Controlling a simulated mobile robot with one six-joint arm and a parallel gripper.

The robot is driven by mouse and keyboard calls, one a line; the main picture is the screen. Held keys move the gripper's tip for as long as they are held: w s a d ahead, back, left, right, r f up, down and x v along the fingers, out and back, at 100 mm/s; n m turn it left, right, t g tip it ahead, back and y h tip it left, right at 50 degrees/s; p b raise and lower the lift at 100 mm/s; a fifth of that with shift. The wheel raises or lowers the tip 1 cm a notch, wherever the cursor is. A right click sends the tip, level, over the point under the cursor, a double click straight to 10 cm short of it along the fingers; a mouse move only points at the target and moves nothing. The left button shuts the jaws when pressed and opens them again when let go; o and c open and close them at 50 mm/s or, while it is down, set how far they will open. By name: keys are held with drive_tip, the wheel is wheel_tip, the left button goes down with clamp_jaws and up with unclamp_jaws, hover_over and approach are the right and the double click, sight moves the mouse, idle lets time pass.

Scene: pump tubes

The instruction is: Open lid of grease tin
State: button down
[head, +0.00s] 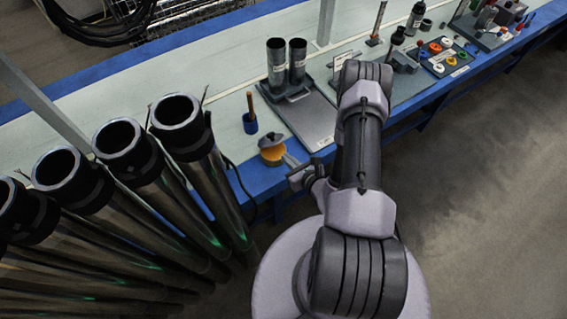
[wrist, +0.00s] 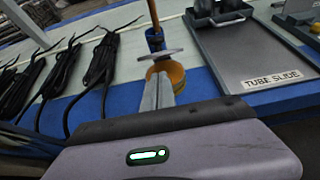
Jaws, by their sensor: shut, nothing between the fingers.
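The grease tin (head: 273,156) is small and orange-yellow and stands at the front blue edge of the bench. Its thin grey lid (head: 270,140) shows at the tin's back side, apparently swung up on edge or tilted, with the orange inside showing below it. In the wrist view the lid (wrist: 160,54) lies behind and above the orange tin (wrist: 174,70). My gripper (wrist: 159,78) is shut and empty, its fingertips in front of the tin and covering part of it. In the head view my gripper (head: 291,166) is just right of the tin; whether it touches cannot be told.
A blue pot with a brown-handled brush (head: 250,123) stands behind the tin. Right of it is the tube slide plate (head: 311,119) with two dark cylinders (head: 287,61). Large tubes (head: 178,123) stand at the left.

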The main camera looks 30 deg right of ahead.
sight(270, 137)
drive_tip(key=b+x, duration=0.2)
drive_tip(key=x, duration=0.5)
drive_tip(key=shift+w, duration=0.3)
drive_tip(key=shift+r, duration=0.1)
